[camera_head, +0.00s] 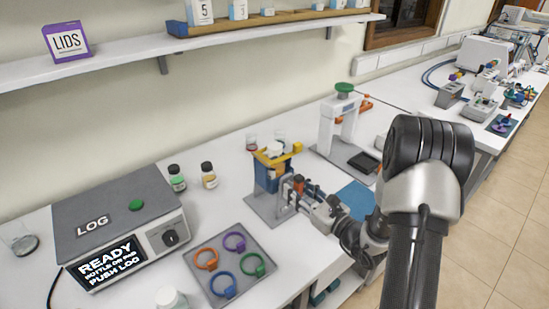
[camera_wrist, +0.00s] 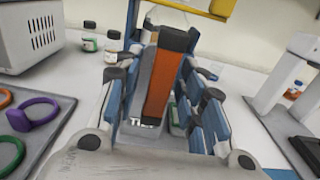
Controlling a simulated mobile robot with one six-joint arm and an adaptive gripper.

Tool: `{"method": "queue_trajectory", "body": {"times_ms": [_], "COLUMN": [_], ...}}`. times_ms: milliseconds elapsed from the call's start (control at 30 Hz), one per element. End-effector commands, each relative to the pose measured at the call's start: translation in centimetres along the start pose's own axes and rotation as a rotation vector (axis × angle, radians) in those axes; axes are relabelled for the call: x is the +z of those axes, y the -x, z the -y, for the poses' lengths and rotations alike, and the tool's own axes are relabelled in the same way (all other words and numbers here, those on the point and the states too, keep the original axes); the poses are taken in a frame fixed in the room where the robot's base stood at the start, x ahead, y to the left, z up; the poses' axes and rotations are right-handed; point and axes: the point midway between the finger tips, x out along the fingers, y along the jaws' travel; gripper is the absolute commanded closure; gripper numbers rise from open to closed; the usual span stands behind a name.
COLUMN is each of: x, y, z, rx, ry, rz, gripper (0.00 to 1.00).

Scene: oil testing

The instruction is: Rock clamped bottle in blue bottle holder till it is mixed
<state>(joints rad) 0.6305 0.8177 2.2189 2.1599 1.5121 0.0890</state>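The blue bottle holder (camera_head: 266,180) stands on a grey base on the bench, with a yellow clamp bar (camera_head: 284,154) across its top. A white-capped bottle (camera_head: 274,148) is held upright in it, its body mostly hidden. An orange handle with black ends (camera_wrist: 161,90) sticks out on the holder's right side and also shows in the head view (camera_head: 298,184). My gripper (camera_wrist: 162,100) is at this handle, one finger on each side of it. I cannot tell whether the fingers press on it.
Left of the holder are two small bottles (camera_head: 208,175), a LOG device (camera_head: 120,220) reading READY, and a grey tray (camera_head: 236,288) of coloured rings. A white press stand (camera_head: 328,130) with a green knob and a blue mat (camera_head: 356,198) are on the right. A shelf (camera_head: 120,62) runs above.

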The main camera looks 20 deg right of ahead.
Motion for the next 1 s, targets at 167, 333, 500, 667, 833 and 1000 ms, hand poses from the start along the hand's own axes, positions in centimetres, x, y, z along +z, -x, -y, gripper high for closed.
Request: {"method": "queue_trajectory", "body": {"times_ms": [167, 333, 500, 667, 833, 1000], "x": [0.0, 0.0, 0.0, 0.0, 0.0, 0.0], "y": [2.1, 4.1, 6.2, 7.5, 7.8, 7.7], "z": [0.1, 0.1, 0.1, 0.1, 0.0, 0.0], "rx": [-0.005, -0.004, -0.004, -0.003, 0.0, 0.0], "ry": [-0.002, 0.0, -0.001, 0.0, 0.0, 0.0], "rz": [-0.001, 0.0, 0.0, 0.0, 0.0, 0.0], "gripper": [0.63, 0.63, 0.63, 0.63, 0.63, 0.63]}}
